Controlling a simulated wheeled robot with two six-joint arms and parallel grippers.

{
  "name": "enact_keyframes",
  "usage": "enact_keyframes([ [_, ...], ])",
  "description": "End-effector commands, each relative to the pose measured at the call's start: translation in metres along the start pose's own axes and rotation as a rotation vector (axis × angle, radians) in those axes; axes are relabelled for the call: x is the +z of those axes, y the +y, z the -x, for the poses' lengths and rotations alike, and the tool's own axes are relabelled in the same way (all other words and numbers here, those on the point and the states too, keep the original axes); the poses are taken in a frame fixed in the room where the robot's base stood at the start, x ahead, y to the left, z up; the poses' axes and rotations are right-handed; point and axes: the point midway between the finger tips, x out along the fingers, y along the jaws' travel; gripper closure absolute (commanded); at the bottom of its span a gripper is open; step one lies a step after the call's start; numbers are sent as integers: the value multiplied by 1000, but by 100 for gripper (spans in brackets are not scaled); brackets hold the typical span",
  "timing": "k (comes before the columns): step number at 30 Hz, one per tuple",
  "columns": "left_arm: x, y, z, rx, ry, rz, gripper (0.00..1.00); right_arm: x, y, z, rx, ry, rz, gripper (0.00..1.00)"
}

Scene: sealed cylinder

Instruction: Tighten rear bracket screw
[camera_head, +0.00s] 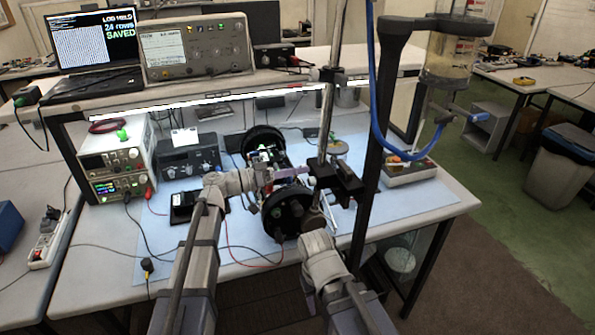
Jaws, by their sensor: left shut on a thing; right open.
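A cylinder-like assembly with black round ends (290,213) and exposed electronics between them lies on the blue mat (420,203). A dark clamp bracket (345,184) sits on the upright metal pole, just right of the assembly. The bracket screw is too small to make out. My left gripper (284,174) is over the assembly's middle, just left of the clamp. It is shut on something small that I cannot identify. My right gripper (309,298) is low, in front of the bench edge, open and apart from the assembly; its fingers are mostly hidden by its wrist.
A black post with a clear vessel (446,62) and blue hose stands right of the clamp. Power supplies (115,160) and a black meter (190,158) stand left. A tray of small parts (408,169) is right. Thin cables cross the mat. The mat's right front is clear.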

Motion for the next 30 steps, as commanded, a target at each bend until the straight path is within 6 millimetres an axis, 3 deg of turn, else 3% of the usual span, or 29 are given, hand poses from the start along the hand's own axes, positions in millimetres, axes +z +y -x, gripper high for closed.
enact_keyframes([
  [2,1,-1,2,-4,-1,0,100,0,0,0,0,0,0,50],
  [3,0,-1,2,-4,-1,0,68,0,0,0,0,0,0,50],
  [11,0,0,1,-2,0,1,39,0,0,0,0,0,0,50],
  [20,0,0,4,-2,1,1,39,0,0,0,0,0,0,50],
  [30,0,0,56,-4,2,1,39,0,0,0,0,0,0,50],
])
